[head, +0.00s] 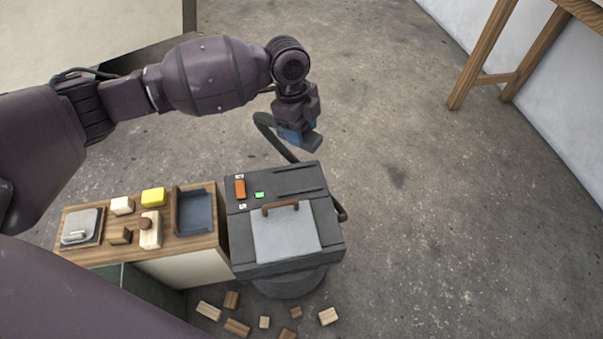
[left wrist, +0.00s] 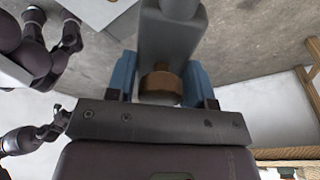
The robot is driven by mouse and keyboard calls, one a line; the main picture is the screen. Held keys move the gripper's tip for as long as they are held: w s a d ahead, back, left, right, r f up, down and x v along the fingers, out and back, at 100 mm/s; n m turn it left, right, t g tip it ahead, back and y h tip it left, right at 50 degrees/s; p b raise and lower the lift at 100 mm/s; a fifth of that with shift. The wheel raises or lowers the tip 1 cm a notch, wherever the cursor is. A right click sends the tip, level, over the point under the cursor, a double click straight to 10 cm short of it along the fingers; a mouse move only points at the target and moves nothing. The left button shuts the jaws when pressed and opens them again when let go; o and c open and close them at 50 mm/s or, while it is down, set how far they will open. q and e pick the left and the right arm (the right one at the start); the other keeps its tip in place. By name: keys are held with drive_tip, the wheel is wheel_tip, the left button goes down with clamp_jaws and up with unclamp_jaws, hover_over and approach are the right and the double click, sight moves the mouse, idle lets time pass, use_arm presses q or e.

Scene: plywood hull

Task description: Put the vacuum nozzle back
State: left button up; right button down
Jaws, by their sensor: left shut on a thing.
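My left gripper (head: 298,138) is above and beyond the back edge of the dark vacuum unit (head: 240,222), over bare floor. In the left wrist view, the blue fingers of the left gripper (left wrist: 160,82) are shut on the grey vacuum nozzle (left wrist: 172,42), which has a brown end. In the head view the arm and gripper mostly hide the nozzle. A black hose (head: 270,138) loops beside the gripper and runs down behind the unit. The unit has a grey lid (head: 285,238) with a brown handle, an orange switch and a green light. My right gripper does not show clearly.
A wooden-topped cabinet (head: 180,250) stands left of the unit with a dark blue tray (head: 194,212), a yellow block (head: 153,197) and wooden blocks. Several wood offcuts lie on the floor in front. A wooden table (head: 490,55) stands upper right. Floor on the right is clear.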

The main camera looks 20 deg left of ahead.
use_arm(q)
wheel_tip(320, 180, down, 12)
drive_tip(key=b, duration=0.3)
drive_tip(key=shift+s, duration=0.1)
drive_tip(key=shift+f+b, duration=0.45)
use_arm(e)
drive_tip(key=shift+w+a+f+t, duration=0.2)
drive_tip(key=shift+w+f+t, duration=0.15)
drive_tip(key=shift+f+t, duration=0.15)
use_arm(q)
wheel_tip(320, 180, down, 4)
drive_tip(key=shift+f+b, duration=0.1)
drive_tip(key=shift+b, duration=0.7)
drive_tip(key=o, duration=1.2)
drive_tip(key=shift+f, duration=0.1)
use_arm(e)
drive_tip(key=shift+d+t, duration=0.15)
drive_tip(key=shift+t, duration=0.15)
